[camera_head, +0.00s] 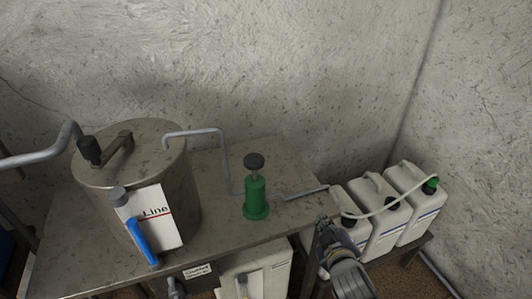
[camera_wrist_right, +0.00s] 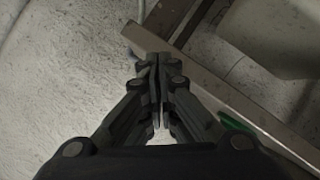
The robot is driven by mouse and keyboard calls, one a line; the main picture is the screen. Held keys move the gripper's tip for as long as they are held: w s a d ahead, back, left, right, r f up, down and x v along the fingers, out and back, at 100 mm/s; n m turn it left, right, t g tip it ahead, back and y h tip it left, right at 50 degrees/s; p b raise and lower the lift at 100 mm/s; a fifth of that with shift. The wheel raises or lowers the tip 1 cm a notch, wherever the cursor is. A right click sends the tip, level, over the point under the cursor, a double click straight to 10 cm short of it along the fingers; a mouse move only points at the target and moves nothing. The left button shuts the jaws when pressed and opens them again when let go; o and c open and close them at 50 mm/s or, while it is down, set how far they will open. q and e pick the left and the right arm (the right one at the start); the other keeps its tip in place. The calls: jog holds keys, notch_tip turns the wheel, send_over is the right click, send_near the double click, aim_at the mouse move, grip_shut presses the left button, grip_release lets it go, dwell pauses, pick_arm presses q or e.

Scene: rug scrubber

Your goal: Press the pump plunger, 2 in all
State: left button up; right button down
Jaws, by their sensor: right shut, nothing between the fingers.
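The pump is a green upright cylinder (camera_head: 256,198) on the metal table, with a dark round plunger knob (camera_head: 254,161) on a short stem at its top. The knob stands raised above the green body. My right gripper (camera_head: 322,222) is at the table's front right edge, to the right of and nearer than the pump, apart from it. In the right wrist view its fingers (camera_wrist_right: 157,75) are shut together and empty. The plunger is not clearly seen in the wrist view. My left gripper is not in view.
A metal tank (camera_head: 180,165) with a lid, pipe and "Line" label stands left on the table (camera_head: 100,270). White canisters (camera_head: 378,190) with a hose stand on the right. Another white container (camera_head: 275,262) is below the table. Bare tabletop surrounds the pump.

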jog(key=w+a+r+n+t+y, duration=0.2)
jog(key=w+a+r+n+t, duration=0.15)
jog(key=r, duration=0.45)
jog(key=w+a+r+n+t+y, duration=0.2)
jog(key=a+r+n+y, duration=0.15)
jog(key=r, duration=0.45)
jog(key=w+a+r+n+t+y, duration=0.25)
jog(key=r+n, duration=0.25)
jog(key=r, duration=0.3)
jog(key=s+a+r+n+g+y, duration=0.2)
jog(key=a+r+n+g+y, duration=0.3)
jog(key=n, duration=0.5)
jog(key=s+a+r+n+g+y+p, duration=0.1)
jog(key=s+a+r+n+g+y, duration=0.15)
jog(key=a+n+g, duration=0.6)
jog(key=s+a+r+n+g+y, duration=0.2)
jog(key=a+r+n+g+y, duration=0.15)
jog(key=n, duration=0.75)
pick_arm(q)
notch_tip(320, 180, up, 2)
jog(key=shift+p, duration=0.5)
pick_arm(e)
jog(key=w+d+f+n+h, duration=0.4)
jog(key=w+d+n+h, duration=0.2)
jog(key=h, duration=0.4)
jog(key=shift+d+n+t+h, duration=0.3)
jog(key=shift+d+n, duration=0.55)
jog(key=shift+d, duration=0.05)
jog(key=shift+f, duration=0.1)
